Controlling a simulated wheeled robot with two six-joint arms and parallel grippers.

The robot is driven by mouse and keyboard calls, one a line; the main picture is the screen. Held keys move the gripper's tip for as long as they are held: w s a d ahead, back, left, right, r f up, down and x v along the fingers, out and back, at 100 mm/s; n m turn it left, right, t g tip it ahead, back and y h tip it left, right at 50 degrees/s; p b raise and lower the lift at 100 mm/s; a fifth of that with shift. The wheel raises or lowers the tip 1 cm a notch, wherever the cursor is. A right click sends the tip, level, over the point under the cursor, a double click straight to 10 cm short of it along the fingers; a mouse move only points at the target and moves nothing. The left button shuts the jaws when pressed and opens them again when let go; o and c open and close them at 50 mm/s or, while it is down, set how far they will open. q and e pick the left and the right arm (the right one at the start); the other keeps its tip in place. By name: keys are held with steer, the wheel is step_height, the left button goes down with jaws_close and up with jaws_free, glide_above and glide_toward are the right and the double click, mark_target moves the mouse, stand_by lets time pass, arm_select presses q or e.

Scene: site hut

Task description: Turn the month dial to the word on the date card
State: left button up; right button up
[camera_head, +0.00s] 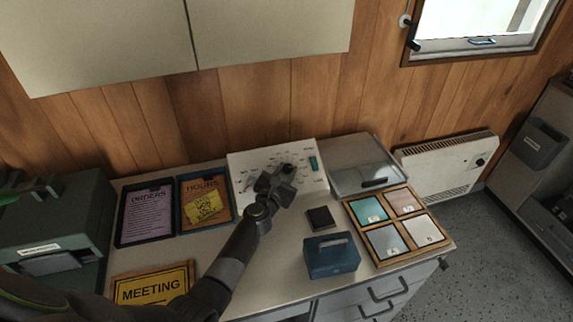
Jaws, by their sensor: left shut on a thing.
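A white panel (244,165) with small printed marks stands at the back of the counter, against the wood wall. The month dial seems to be on this panel, mostly hidden behind my left gripper (287,170). My left arm reaches up from the bottom, and its gripper is shut at the panel's middle, apparently on the dial's knob. The dial's words are too small to read. I cannot tell for sure which thing is the date card; a tilted yellow card (203,208) with dark lettering lies in the tray marked HOURS. My right gripper is not in view.
A tray marked ORDERS (146,213) and a MEETING sign (152,289) are on the left. A dark pad (320,218), a blue box (332,257), a clear-lidded case (366,165) and a wooden frame of tiles (417,208) are on the right. Wall cupboards (270,30) hang above.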

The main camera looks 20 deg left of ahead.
arm_select(q)
steer(key=shift+w+a+r+m+h+p, duration=0.15)
steer(key=shift+r+m+h+p, duration=0.1)
steer(key=shift+m+h+p, duration=0.45)
steer(key=shift+f+g, duration=0.1)
steer(key=shift+g, duration=0.2)
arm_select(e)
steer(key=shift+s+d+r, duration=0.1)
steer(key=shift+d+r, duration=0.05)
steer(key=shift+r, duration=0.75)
arm_select(q)
steer(key=o, duration=1)
steer(key=shift+f, duration=0.1)
